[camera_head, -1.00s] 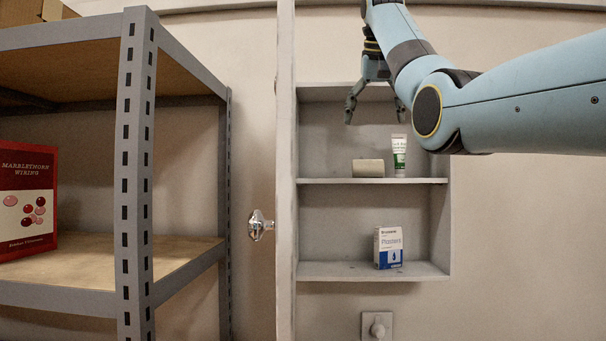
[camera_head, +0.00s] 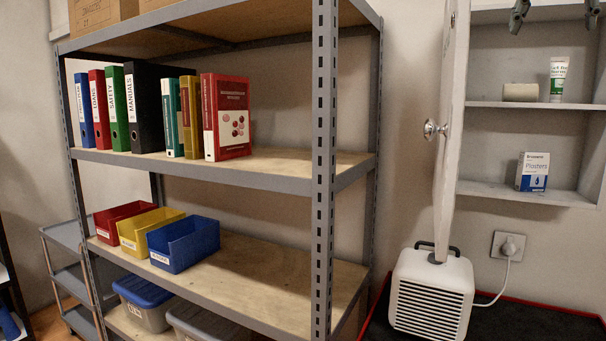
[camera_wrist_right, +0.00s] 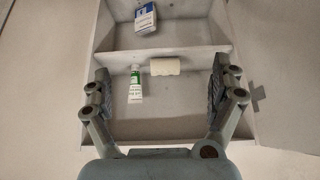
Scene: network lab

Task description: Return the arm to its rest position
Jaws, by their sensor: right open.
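My right gripper (camera_head: 555,18) shows at the top right edge of the head view, with only its fingertips in frame, in front of the upper part of the open wall cabinet (camera_head: 560,198). In the right wrist view its two fingers (camera_wrist_right: 165,95) are spread wide with nothing between them held. Beyond them, a tube (camera_wrist_right: 135,84) and a beige roll (camera_wrist_right: 165,66) rest on a cabinet shelf, apart from the fingers. The rest of the right arm is out of the head view. My left gripper is not in view.
A plasters box (camera_head: 532,171) stands on the lower cabinet shelf. The cabinet door (camera_head: 451,120) stands open. A white heater (camera_head: 431,293) sits below it. A grey shelving rack (camera_head: 324,180) with binders and coloured bins (camera_head: 183,243) fills the left.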

